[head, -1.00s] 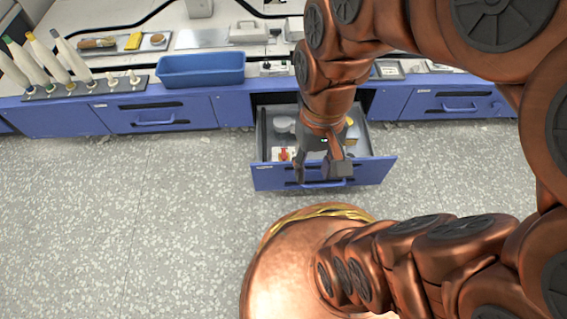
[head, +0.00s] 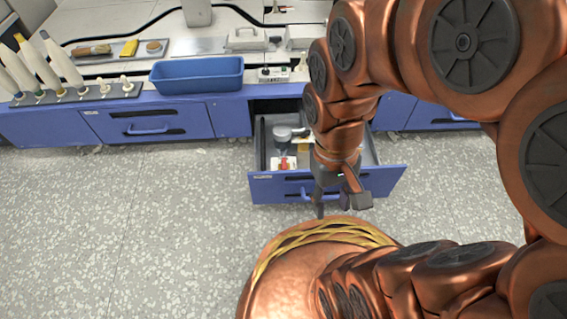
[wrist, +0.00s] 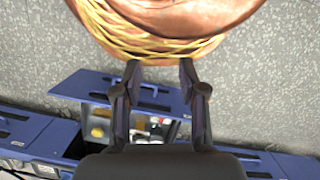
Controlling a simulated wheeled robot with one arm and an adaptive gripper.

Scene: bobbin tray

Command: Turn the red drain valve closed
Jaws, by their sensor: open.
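The red drain valve (head: 284,163) is a small red part on a pale base in the left half of the open blue drawer (head: 277,189). I cannot tell whether it is turned open or closed. My gripper (head: 341,206) is open and empty, pointing down at the drawer's front panel, to the right of the valve and nearer me, not touching it. In the wrist view my gripper (wrist: 160,68) has its fingers spread, with the drawer (wrist: 100,84) beyond them. The valve is hard to make out there.
A grey cylindrical piece (head: 283,133) stands behind the valve in the drawer. My arm hides the drawer's right part. A blue bin (head: 197,75), a rack of bobbins (head: 75,95) and a small switch box (head: 273,74) are on the bench. The floor at left is clear.

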